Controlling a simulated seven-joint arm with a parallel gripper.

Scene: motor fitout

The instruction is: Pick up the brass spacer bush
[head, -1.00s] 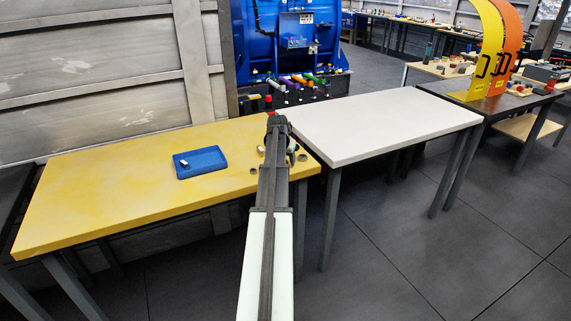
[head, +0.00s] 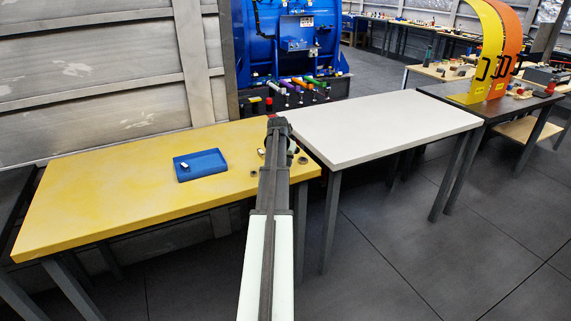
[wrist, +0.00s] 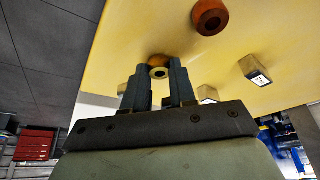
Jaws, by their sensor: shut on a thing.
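In the wrist view, my gripper (wrist: 159,88) is shut on a small pale brass ring, which I take for the brass spacer bush (wrist: 160,68). The bush sits between the fingertips with its hole facing the camera. An orange-brown ring (wrist: 157,58) shows just behind it, partly hidden. Whether the bush touches the yellow table (wrist: 130,40) or is clear of it, I cannot tell. In the head view my own arm hides the fingers and the bush.
In the head view, a blue tray (head: 210,169) holding a small pale part stands left of my arm. The white table (head: 380,125) on the right is bare.

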